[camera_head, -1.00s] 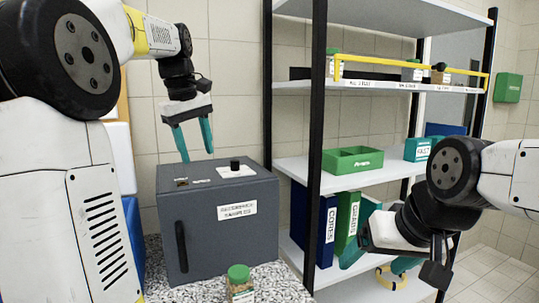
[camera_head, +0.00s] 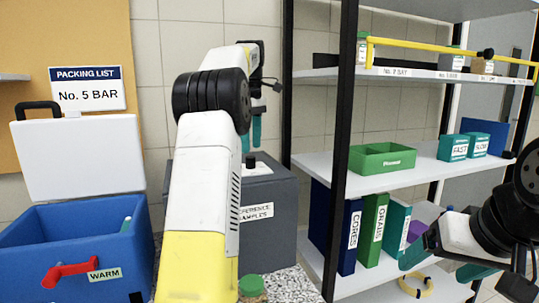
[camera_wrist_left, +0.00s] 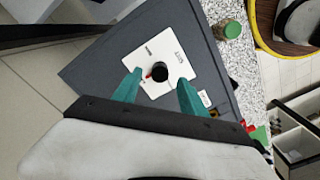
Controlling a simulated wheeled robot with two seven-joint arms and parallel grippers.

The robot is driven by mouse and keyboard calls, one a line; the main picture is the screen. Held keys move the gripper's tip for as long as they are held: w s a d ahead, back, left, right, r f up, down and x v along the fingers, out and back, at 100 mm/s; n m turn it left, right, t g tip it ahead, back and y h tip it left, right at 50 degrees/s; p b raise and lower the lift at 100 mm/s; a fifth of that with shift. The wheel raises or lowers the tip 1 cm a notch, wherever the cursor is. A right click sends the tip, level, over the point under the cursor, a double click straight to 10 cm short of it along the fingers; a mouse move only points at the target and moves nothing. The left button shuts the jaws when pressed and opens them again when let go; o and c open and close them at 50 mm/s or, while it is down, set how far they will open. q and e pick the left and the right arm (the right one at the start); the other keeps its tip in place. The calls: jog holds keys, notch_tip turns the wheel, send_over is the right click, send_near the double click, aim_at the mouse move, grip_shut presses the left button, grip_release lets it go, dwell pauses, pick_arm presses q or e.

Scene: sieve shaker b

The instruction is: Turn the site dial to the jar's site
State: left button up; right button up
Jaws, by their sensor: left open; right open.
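The site dial is a black knob (camera_wrist_left: 159,71) on a white plate (camera_wrist_left: 136,51) on top of the grey box (camera_head: 284,205). A red mark shows beside the knob; the plate's small labels are unreadable. My left gripper (camera_wrist_left: 159,78) is open, with its teal fingertips on either side of the knob in the wrist view. In the head view, my left gripper (camera_head: 251,136) appears just above the knob (camera_head: 250,160), partly hidden by my arm. A green-lidded jar (camera_head: 251,287) stands on the speckled counter before the box. My right gripper (camera_head: 442,265) is open and empty near the shelves.
A blue cooler (camera_head: 50,225) with its white lid raised and a red latch stands at left, below a "No. 5 BAR" packing list (camera_head: 87,88). A shelf rack (camera_head: 345,120) with binders, a green tray (camera_head: 382,158) and teal boxes stands at right.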

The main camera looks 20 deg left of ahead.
aim_at(251, 157)
pick_arm(q)
jog(key=shift+f, duration=2.05)
grip_shut()
